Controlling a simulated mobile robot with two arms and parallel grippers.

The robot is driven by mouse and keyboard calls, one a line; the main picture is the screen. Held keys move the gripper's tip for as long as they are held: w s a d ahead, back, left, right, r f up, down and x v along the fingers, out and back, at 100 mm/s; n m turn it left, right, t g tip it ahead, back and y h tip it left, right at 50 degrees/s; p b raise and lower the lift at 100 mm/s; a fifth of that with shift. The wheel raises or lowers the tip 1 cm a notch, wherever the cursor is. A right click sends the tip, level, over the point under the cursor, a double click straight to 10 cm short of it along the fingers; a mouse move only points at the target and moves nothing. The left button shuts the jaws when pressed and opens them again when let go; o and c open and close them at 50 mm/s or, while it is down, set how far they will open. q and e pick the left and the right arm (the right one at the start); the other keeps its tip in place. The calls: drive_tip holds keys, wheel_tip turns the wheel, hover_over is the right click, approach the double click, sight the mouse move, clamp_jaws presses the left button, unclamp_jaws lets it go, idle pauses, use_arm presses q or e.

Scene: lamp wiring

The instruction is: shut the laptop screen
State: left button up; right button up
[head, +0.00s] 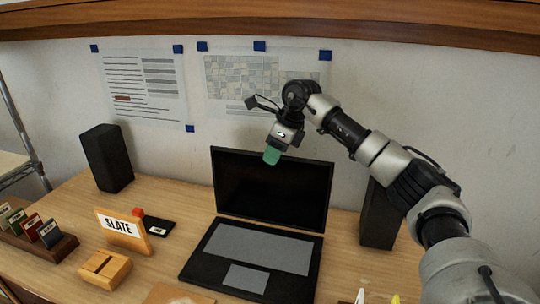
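The black laptop stands open on the wooden desk, with its dark screen (270,190) raised and leaning back slightly. Its keyboard base (255,258) lies flat, facing me. My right gripper (271,156) reaches in from the right and points down, with its green fingertips in front of or just above the screen's top edge. I cannot tell whether they touch it. The fingertips show as one green block, so their opening is unclear. I see nothing held. My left gripper is out of view.
Black speakers stand at left (107,158) and right (377,217), the right one partly behind my arm. A SLATE sign (122,228), a wooden block (105,269) and a card rack (38,241) stand left of the laptop. A wooden shelf (270,20) runs overhead.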

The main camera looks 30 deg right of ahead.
drive_tip(key=shift+x, duration=1.35)
clamp_jaws()
